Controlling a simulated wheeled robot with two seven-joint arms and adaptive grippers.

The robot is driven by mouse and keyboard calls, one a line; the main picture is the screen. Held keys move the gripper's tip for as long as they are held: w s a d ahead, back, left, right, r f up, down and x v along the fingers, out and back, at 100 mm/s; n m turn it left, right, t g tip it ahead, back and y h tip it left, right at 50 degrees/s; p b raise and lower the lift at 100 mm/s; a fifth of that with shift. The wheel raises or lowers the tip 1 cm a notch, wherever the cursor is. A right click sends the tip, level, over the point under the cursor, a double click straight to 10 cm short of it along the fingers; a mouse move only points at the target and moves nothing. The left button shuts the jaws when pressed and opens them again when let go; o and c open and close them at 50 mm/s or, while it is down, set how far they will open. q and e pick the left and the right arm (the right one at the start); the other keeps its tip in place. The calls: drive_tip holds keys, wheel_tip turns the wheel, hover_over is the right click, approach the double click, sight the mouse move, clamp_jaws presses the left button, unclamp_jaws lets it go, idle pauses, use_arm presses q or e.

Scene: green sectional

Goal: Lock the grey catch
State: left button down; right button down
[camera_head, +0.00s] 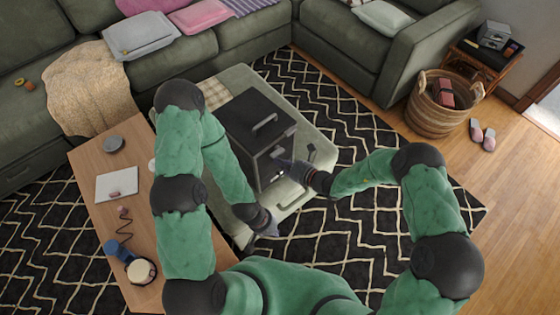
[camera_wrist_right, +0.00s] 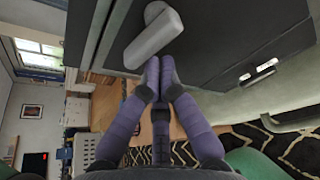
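A dark box (camera_head: 248,118) with a handle on its lid stands on a pale green ottoman. In the right wrist view, a light grey catch (camera_wrist_right: 155,38) juts from the box's dark face. My right gripper (camera_wrist_right: 159,67) has its purple fingertips nearly together at the lower edge of the catch, touching or very close; I cannot tell which.
A small metal fitting (camera_wrist_right: 259,70) is on the same dark face. Green sofas line the back; a wicker basket (camera_head: 432,115) stands right.

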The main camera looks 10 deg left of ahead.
use_arm(q)
drive_tip(key=shift+r+p, duration=0.7)
drive_tip(key=shift+r, duration=0.05)
use_arm(e)
drive_tip(key=shift+r+m+g+y, duration=0.35)
drive_tip(key=shift+m+g+y, duration=0.05)
drive_tip(key=shift+m, duration=0.5)
use_arm(q)
drive_tip(key=shift+r+p, duration=0.7)
use_arm(e)
drive_tip(key=shift+r+m+g+y, duration=0.2)
drive_tip(key=shift+r+m+y, duration=0.1)
drive_tip(key=shift+m, duration=0.4)
drive_tip(key=shift+r+m+g+y, duration=0.2)
drive_tip(key=shift+m+y, duration=0.1)
drive_tip(key=shift+m, duration=0.4)
use_arm(q)
drive_tip(key=shift+r+p, duration=0.45)
use_arm(e)
drive_tip(key=shift+w+d+r+m+y, duration=0.1)
drive_tip(key=shift+r+m+y, duration=0.15)
drive_tip(key=shift+m, duration=0.6)
drive_tip(key=shift+w+r+m+y, duration=0.1)
drive_tip(key=shift+r+m+y, duration=0.2)
drive_tip(key=shift+m, duration=0.5)
drive_tip(key=shift+w+d+r+m+y, duration=0.1)
drive_tip(key=shift+m+y, duration=0.25)
drive_tip(key=shift+m, duration=0.5)
